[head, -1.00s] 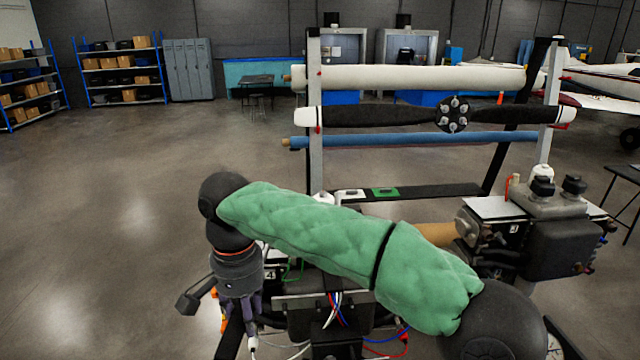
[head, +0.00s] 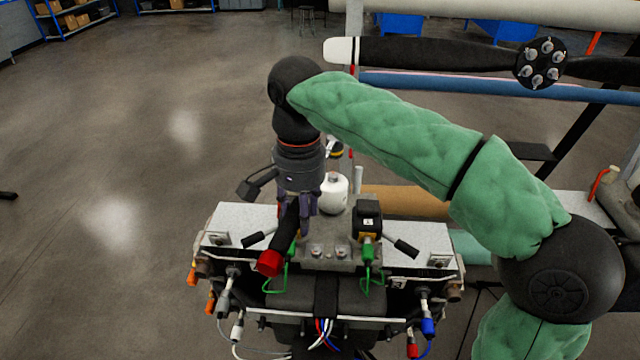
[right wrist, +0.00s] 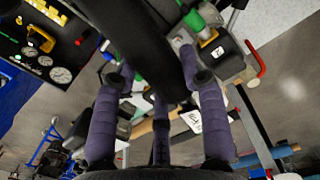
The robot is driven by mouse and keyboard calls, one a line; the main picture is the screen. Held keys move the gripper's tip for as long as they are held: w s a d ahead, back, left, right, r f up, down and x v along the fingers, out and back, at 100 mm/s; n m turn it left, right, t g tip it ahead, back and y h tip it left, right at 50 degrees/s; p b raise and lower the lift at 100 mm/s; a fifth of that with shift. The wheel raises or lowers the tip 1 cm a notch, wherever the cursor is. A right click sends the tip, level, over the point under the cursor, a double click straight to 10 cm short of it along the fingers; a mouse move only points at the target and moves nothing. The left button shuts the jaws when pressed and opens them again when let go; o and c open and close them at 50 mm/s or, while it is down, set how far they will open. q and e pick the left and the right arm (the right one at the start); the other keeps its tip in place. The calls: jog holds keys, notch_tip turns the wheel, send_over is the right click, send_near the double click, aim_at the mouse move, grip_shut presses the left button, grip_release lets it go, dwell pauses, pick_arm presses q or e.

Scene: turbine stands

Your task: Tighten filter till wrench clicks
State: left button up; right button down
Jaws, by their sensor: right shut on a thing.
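My right gripper (head: 306,212) is above the left part of the engine block, its purple-grey fingers pointing down. It is shut on the wrench (head: 268,262), a thick black bar with a red end that slants toward the front. In the right wrist view the fingers of my gripper (right wrist: 158,105) close around this black wrench (right wrist: 140,42). The white, rounded filter (head: 333,195) stands upright on the block just right of the gripper. The fingers partly hide the wrench's far end, so I cannot tell whether it touches the filter. My left gripper is not in view.
The stand has a light grey top (head: 415,245). A black-and-yellow box (head: 368,218) with a green fitting and black-handled levers sit around the block. Cables hang at the front. A propeller rack (head: 440,54) stands behind. Open floor (head: 100,180) lies left.

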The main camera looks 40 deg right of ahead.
jog(key=shift+d, duration=0.1)
jog(key=shift+s+a+f+b, duration=0.1)
jog(key=shift+a+f+b, duration=0.1)
jog(key=shift+f+b, duration=0.7)
jog(key=shift+b, duration=0.15)
jog(key=shift+f+b, duration=1.05)
jog(key=shift+f, duration=0.8)
jog(key=shift+f+b, duration=0.55)
jog(key=shift+f, duration=0.95)
